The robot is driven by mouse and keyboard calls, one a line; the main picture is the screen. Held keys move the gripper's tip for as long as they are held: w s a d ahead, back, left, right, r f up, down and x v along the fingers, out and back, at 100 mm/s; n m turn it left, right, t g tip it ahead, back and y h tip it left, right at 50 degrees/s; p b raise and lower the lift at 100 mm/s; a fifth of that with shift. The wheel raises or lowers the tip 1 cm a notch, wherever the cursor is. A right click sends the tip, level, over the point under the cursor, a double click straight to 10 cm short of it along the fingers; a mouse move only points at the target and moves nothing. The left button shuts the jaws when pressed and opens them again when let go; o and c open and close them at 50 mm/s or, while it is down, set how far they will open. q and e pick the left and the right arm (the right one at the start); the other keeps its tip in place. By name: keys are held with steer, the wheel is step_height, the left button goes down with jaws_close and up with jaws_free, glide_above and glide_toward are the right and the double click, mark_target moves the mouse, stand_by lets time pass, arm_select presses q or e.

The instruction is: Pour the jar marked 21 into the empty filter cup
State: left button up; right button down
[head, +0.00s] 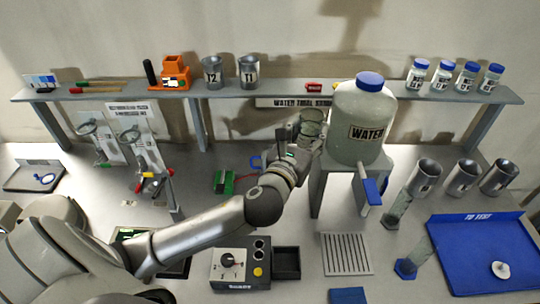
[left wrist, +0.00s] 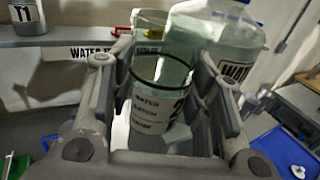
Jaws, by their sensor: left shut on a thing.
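My left gripper (head: 304,140) is shut on a clear glass jar (head: 313,121), beside the water tank at the middle of the bench. In the left wrist view the jar (left wrist: 158,105) stands between the fingers (left wrist: 165,75), with a black ring and a white label reading "WATER BATCH". A large dark digit like a 2 is partly cut off at the label's side. Clear, greenish glass shows behind it. I cannot tell which vessel is the filter cup. Metal cups (head: 425,177) stand at the right of the bench. My right gripper is not in view.
The white WATER tank (head: 361,122) with a blue cap sits on a stand right by the gripper. A shelf (head: 130,92) behind holds metal cups marked T2 (head: 212,73) and T1 (head: 248,73).

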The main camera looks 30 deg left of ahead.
arm_select(q)
steer(key=s+d+r, duration=0.1)
steer(key=s+d, duration=0.4)
steer(key=s, duration=0.3)
step_height(320, 180, down, 20)
steer(key=s+a+m+h+b, duration=0.1)
steer(key=s+a+b, duration=0.1)
steer(key=b, duration=1.2)
steer(key=shift+a+r+h+b, duration=0.15)
steer(key=shift+r+h+b, duration=0.1)
steer(key=shift+h+b, duration=0.05)
steer(key=shift+s, duration=0.1)
